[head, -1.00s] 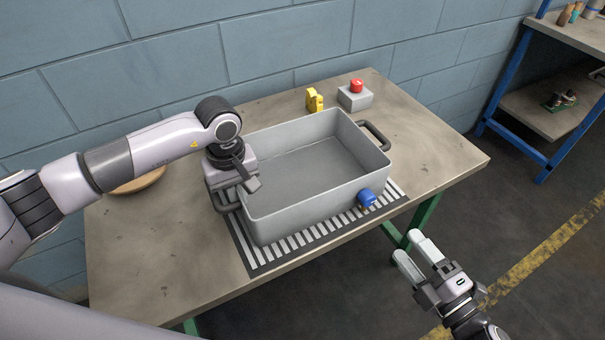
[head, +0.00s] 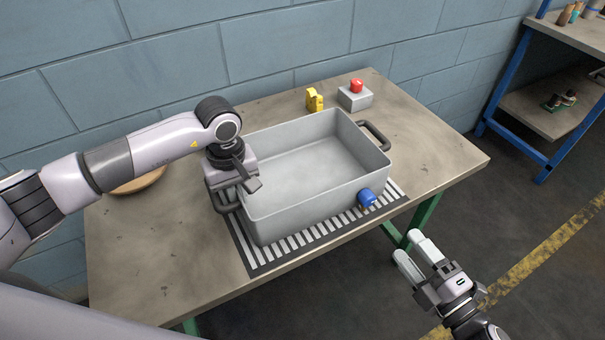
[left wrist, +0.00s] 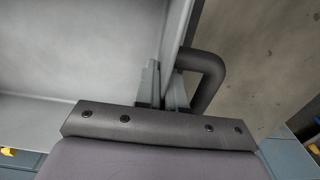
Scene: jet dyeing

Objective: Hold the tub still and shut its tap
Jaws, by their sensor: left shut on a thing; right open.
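The grey tub (head: 310,205) stands upright on a black-and-white striped mat (head: 300,240) on the table. Its inside looks empty. The blue tap (head: 367,198) is low on the tub's front wall, towards the right end. My left gripper (head: 245,184) is at the tub's left end. In the left wrist view its fingers (left wrist: 163,90) are shut on the tub's end wall, beside the dark handle (left wrist: 212,72). My right gripper (head: 413,258) is open and empty, in front of the table's right part and apart from the tap.
A yellow object (head: 314,100) and a grey box with a red button (head: 355,95) stand behind the tub. A round wooden thing (head: 138,184) is partly hidden behind my left arm. The table (head: 440,165) is clear at right. A blue-framed shelf (head: 540,110) stands further right.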

